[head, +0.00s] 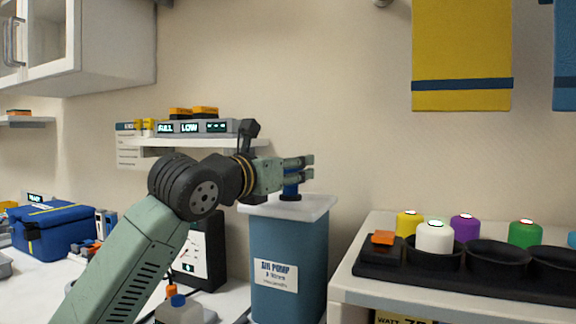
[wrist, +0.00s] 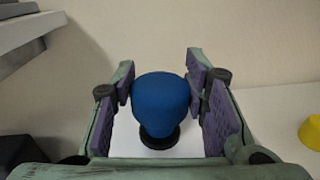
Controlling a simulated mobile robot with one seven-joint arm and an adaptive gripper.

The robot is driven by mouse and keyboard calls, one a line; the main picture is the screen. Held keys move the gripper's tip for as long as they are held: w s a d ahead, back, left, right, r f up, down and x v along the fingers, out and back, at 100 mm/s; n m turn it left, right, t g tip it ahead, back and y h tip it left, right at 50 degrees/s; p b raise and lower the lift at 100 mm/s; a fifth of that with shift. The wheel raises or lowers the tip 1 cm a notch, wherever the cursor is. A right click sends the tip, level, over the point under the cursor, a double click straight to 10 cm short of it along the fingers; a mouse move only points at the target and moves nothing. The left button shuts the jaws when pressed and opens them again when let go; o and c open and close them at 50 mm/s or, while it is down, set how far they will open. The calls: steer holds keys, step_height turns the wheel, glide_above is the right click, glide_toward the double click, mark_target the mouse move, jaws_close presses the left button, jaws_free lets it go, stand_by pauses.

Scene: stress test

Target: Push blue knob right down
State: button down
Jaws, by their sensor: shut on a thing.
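The blue knob (head: 290,189) stands upright on a black collar on the white top (head: 320,206) of the blue air pump (head: 288,243). My gripper (head: 309,167) lies level over the pump top, with its fingers at the knob. In the wrist view the knob (wrist: 161,100) sits between the two purple-padded fingers, and my gripper (wrist: 160,78) is shut on it. A gap shows between the knob's wide head and the white top. The gripper hides the upper part of the knob in the head view.
A shelf with a display box (head: 195,128) is on the wall behind my arm. A blue bag (head: 55,230) stands at the left. The wall above the pump is clear.

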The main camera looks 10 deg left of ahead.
steer(key=shift+f, duration=0.35)
steer(key=c, duration=1.3)
jaws_free()
steer(key=o, duration=0.4)
steer(key=shift+r, duration=0.15)
steer(key=v, duration=1.2)
